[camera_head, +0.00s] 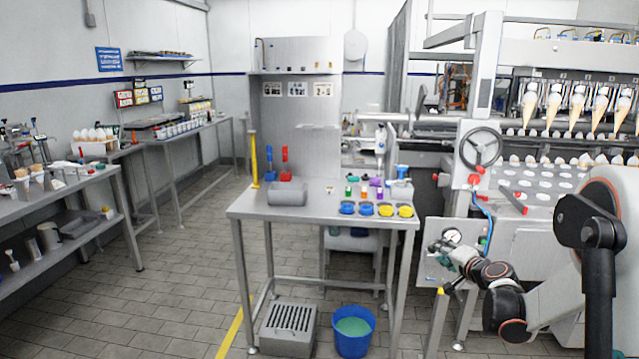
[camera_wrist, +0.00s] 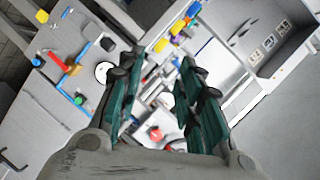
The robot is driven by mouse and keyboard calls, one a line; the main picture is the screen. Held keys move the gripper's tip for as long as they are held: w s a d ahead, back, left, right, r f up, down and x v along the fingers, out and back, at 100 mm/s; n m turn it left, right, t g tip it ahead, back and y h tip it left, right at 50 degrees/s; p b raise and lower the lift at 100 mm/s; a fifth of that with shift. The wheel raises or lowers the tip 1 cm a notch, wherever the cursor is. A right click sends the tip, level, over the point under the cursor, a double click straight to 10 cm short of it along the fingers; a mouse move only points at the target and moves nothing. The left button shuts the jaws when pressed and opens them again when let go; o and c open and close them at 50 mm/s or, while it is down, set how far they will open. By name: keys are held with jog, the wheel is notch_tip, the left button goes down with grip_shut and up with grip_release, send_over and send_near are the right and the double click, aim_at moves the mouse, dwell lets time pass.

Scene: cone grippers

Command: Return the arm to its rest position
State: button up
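My arm reaches in from the right edge of the head view, with its joints bent low in front of the machine. My gripper (camera_head: 446,244) is at the arm's far end, right of the steel table (camera_head: 247,207) and apart from it. In the wrist view my gripper (camera_wrist: 160,78) shows two dark green finger pads with a clear gap between them. It is open, and I see nothing held between the pads. The small shape of the gripper in the head view hides its finger details.
A blue bucket (camera_head: 353,337) and a grated box (camera_head: 288,325) stand on the floor below. The cone machine (camera_head: 540,240) is close behind the arm. Floor is free at left.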

jog(key=s+a+r+n+g, duration=0.2)
jog(key=s+a+r+n, duration=0.3)
jog(key=s+a, duration=0.4)
jog(key=s+a+r+n+g, duration=0.2)
jog(key=s+a+r+g, duration=0.1)
jog(key=s+a+r, duration=0.65)
jog(key=s+d+f+n+g+h, duration=0.1)
jog(key=s+f, duration=0.3)
jog(key=s, duration=0.9)
jog(key=s+d+f+n+g+h, duration=0.1)
jog(key=s+f, duration=0.3)
jog(key=s, duration=1)
jog(key=shift+d+n+g, duration=0.15)
jog(key=shift+n+g, duration=0.15)
jog(key=shift+n, duration=0.6)
